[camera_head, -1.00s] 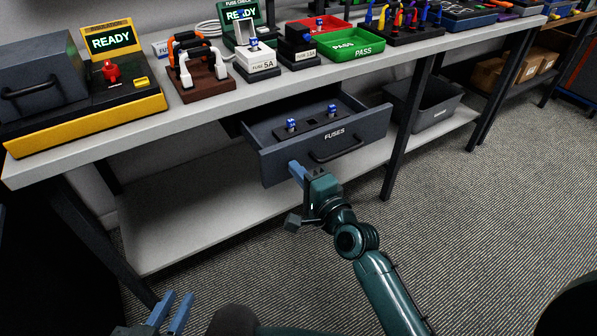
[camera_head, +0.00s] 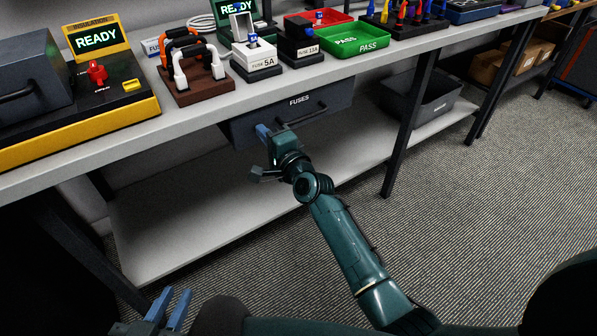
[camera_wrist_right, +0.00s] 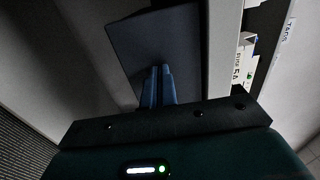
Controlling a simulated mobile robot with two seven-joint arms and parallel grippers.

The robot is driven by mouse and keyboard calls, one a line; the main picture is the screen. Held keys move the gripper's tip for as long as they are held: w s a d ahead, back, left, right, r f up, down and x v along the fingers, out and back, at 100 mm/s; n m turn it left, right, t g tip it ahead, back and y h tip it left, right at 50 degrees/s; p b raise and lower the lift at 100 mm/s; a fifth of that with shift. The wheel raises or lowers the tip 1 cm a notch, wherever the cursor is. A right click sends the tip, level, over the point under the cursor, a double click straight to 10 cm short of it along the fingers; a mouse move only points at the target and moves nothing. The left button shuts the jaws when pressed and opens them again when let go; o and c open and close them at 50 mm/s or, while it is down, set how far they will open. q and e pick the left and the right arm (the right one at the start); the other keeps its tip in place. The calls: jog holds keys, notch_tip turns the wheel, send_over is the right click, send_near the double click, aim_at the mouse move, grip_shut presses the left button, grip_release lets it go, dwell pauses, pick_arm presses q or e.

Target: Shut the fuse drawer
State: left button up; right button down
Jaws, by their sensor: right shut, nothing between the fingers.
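The fuse drawer (camera_head: 325,103), dark blue-grey with a "FUSES" label and a black bar handle, is under the bench top. Its front sits up against the bench's front edge and no interior shows, so it looks shut or nearly so. My right gripper (camera_head: 263,131) is shut and empty, its fingertips at the left part of the drawer front, left of the handle. In the right wrist view the closed blue fingers (camera_wrist_right: 158,85) point at the dark drawer front (camera_wrist_right: 155,40); contact looks likely. My left gripper (camera_head: 171,308) is open and empty at the bottom left, away from the bench.
The bench top (camera_head: 205,112) carries a yellow insulation tester (camera_head: 110,110), fuse holders (camera_head: 258,62) and a green PASS tray (camera_head: 358,40). A lower shelf (camera_head: 170,235), a grey bin (camera_head: 425,102) and a black bench leg (camera_head: 402,140) are below. The carpet in front is clear.

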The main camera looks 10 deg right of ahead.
pick_arm(q)
jog(key=shift+w, duration=0.5)
pick_arm(e)
jog(key=shift+r+x, duration=0.25)
jog(key=shift+x, duration=0.75)
